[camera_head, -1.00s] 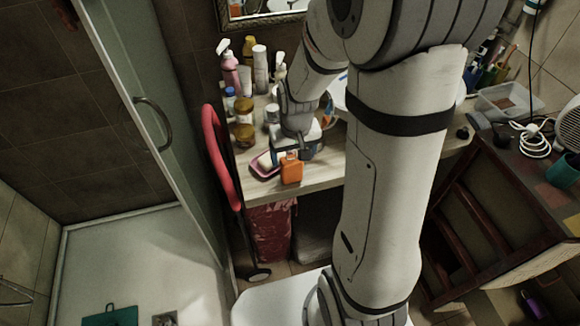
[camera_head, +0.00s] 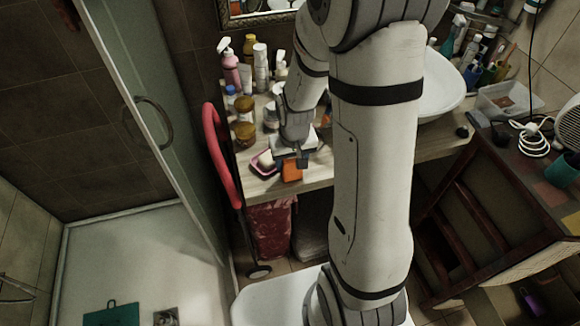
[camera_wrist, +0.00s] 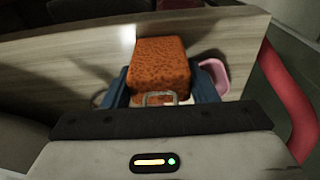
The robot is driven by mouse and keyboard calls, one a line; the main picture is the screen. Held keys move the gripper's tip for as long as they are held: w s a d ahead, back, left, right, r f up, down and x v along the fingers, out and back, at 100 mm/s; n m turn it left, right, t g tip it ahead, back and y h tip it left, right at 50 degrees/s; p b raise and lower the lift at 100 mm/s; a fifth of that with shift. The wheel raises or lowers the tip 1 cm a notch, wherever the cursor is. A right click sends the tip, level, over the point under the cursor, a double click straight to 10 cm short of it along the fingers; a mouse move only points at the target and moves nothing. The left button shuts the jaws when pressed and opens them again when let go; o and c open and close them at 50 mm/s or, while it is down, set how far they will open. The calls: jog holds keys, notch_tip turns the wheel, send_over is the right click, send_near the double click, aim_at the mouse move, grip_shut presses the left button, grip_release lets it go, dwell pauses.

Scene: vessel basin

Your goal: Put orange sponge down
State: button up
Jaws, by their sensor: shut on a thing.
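The orange sponge (camera_wrist: 160,68) is between the two blue fingers of my gripper (camera_wrist: 158,88) in the wrist view, and the gripper is shut on it. In the head view the sponge (camera_head: 292,171) shows under my gripper (camera_head: 292,160), at the front edge of the wooden counter (camera_head: 318,176). It is low over the counter or touching it; I cannot tell which. The gripper hides part of the sponge in the head view.
A pink soap dish (camera_head: 264,163) with a pale soap is just left of the sponge. Bottles (camera_head: 231,70) and jars (camera_head: 244,133) stand behind. A white basin (camera_head: 440,90) is to the right. A red curved rail (camera_head: 216,150) stands by the counter's left end.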

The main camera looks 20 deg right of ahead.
jog(key=c, duration=0.4)
notch_tip(320, 180, up, 10)
jog(key=shift+f+b, duration=0.1)
jog(key=shift+b, duration=0.3)
